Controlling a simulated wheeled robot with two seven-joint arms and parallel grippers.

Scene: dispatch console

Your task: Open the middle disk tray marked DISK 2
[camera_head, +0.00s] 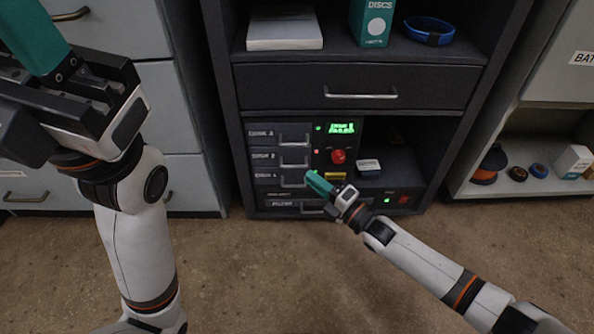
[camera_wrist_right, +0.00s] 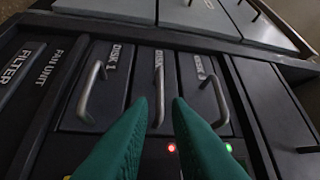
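The middle disk tray, DISK 2 (camera_head: 264,157), is in the console's left stack between two like trays and looks closed. Its bar handle (camera_head: 294,160) faces out. In the right wrist view the handle (camera_wrist_right: 159,84) shows between my right gripper's teal fingertips (camera_wrist_right: 161,103), with a gap to each side. I cannot tell whether the tips reach past the bar. In the head view my right gripper (camera_head: 318,183) is in front of the stack, low and to its right. My left gripper (camera_head: 38,45) is high at the far left, away from the console; its finger gap is hidden.
DISK 1 (camera_wrist_right: 108,70) and DISK 3 (camera_wrist_right: 201,80) flank the tray with similar handles. Right of the stack are a red knob (camera_head: 338,157) and a green display (camera_head: 341,128). A filter panel (camera_head: 285,204) lies below. A closed drawer (camera_head: 360,85) is above.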

